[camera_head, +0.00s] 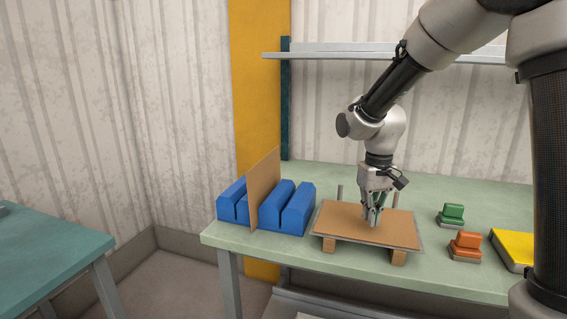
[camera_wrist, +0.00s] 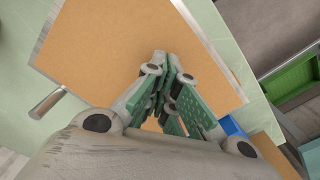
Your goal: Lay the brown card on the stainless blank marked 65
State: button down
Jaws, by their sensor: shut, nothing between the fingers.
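A brown card (camera_head: 340,219) lies flat on a grey metal sheet (camera_head: 421,247), whose rim shows around it. The sheet rests on wooden blocks. No number is readable on it. The card also fills the upper part of the wrist view (camera_wrist: 110,45). My gripper (camera_head: 372,223) points down over the card near its middle, with the fingertips at or just above its surface; I cannot tell whether they touch. The fingers are shut and empty, and they show in the wrist view (camera_wrist: 168,68). A second brown sheet (camera_head: 264,187) stands upright in a blue slotted rack (camera_head: 297,207).
The green bench (camera_head: 330,270) carries a green block (camera_head: 452,213), an orange block (camera_head: 466,244) and a yellow item (camera_head: 514,249) to the right. Two short grey posts stand behind the sheet. A shelf (camera_head: 330,54) runs above. A teal table (camera_head: 45,250) is at left.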

aim_at(369, 228)
jog(key=shift+r, duration=2.45)
jog(key=s, duration=0.1)
jog(key=s+f, duration=0.1)
jog(key=s+d, duration=0.1)
jog(key=shift+f+n+g, duration=0.15)
jog(key=shift+n+g, duration=0.15)
jog(key=s+d+r+m+t, duration=0.1)
jog(key=s+d+r, duration=0.3)
jog(key=s, duration=0.5)
jog(key=s+d+r+m+t, duration=0.2)
jog(key=s+d+r+t, duration=0.2)
jog(key=s+d, duration=0.5)
jog(key=shift+s+r, duration=0.4)
jog(key=shift+s, duration=0.3)
